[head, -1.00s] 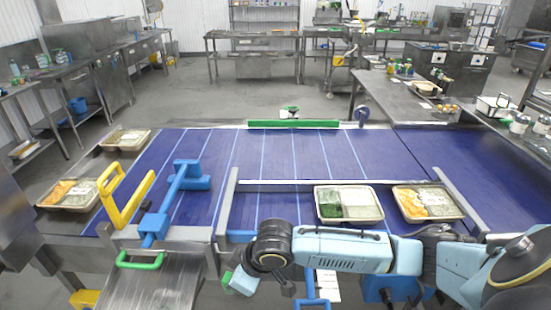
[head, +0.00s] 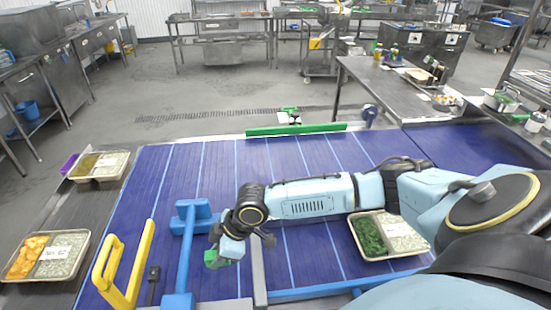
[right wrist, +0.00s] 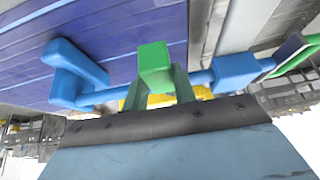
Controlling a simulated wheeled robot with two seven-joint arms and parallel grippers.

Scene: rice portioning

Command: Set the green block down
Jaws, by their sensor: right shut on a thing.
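My right gripper (head: 222,252) reaches in from the right over the blue conveyor (head: 330,262). It is shut on the green block (head: 212,259), which shows at the fingertips, close to the blue T-shaped bar (head: 185,250). In the right wrist view the green block (right wrist: 155,62) stands out between the two fingers, with the blue bar (right wrist: 75,75) behind it. I cannot tell whether the block touches any surface. My left gripper is not in view.
A yellow handle (head: 102,268) stands left of the blue bar. A food tray (head: 372,240) lies on the conveyor under my arm; two more trays (head: 75,262) (head: 83,178) are on the left side. A green strip (head: 296,129) edges the far side. The conveyor's middle is clear.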

